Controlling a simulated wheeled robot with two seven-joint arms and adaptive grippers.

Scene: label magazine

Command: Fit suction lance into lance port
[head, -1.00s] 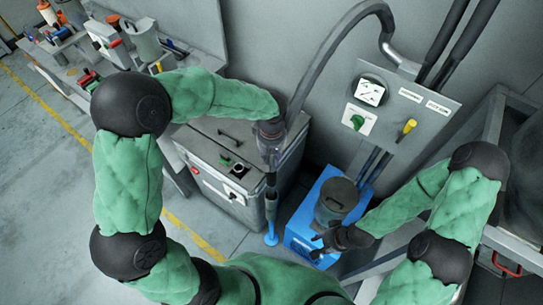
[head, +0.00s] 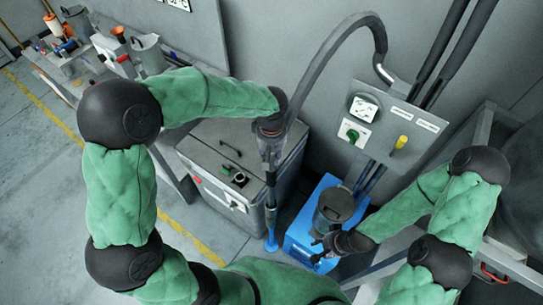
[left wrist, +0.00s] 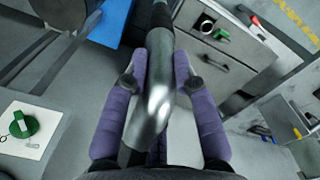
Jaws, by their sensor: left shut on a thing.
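In the left wrist view my left gripper's purple fingers (left wrist: 160,75) stand on both sides of a shiny bent metal pipe (left wrist: 152,105). I cannot tell which opening is the lance port. My right gripper (head: 319,249) looks open and empty, beside a dark grey canister (head: 335,205) on a blue base (head: 298,236).
A grey cabinet (head: 215,152) with a handle and buttons stands behind the lance. A wall panel (head: 375,130) carries a green knob (head: 352,131) and a yellow handle (head: 401,142). A cluttered bench (head: 75,85) is at the far left. A metal frame stands at right.

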